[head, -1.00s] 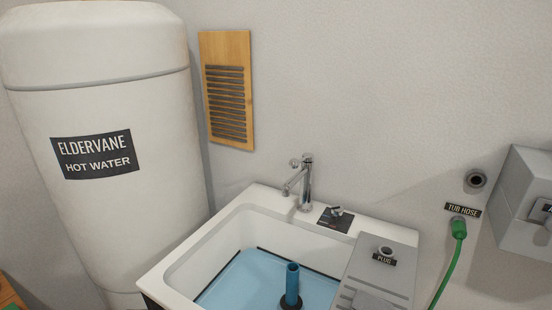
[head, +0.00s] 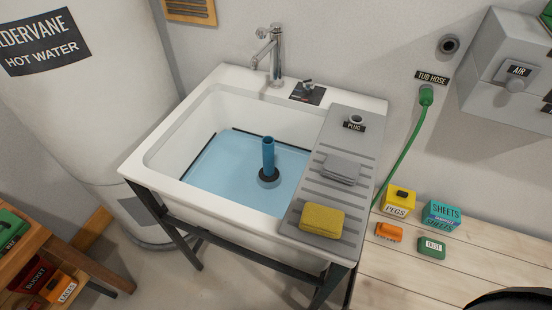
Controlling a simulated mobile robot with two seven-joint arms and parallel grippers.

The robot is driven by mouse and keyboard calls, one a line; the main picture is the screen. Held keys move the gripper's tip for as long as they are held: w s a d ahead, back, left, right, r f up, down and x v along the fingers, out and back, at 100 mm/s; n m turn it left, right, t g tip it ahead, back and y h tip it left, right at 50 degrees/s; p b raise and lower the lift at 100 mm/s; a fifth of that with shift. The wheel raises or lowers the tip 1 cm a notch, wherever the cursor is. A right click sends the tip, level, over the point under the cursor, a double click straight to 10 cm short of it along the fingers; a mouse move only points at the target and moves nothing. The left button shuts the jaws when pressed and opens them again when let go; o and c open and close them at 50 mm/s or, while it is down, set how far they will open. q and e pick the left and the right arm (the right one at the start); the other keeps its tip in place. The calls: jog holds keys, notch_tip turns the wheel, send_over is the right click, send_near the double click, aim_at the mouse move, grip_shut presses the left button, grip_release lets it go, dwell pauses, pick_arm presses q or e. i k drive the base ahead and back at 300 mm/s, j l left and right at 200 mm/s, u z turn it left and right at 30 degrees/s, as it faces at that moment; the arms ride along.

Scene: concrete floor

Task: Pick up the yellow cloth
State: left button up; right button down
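The yellow cloth (head: 322,220) lies folded on the near end of the grey ridged drainboard (head: 300,228), at the right side of the white sink. A folded grey cloth (head: 341,169) lies behind it on the same board, apart from it. Neither of my grippers shows in the head view. A dark curved shape is cut off at the lower right corner, and I cannot tell what it is.
The sink (head: 150,165) holds blue water with a blue standpipe (head: 268,155). A faucet (head: 276,55) rises behind it. Right is a wooden bench (head: 400,280) with small boxes and a green hose (head: 402,155). Left are a water heater (head: 90,110) and a wooden shelf (head: 25,250).

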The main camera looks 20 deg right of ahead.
aim_at(316, 219)
jog(key=z, duration=1.05)
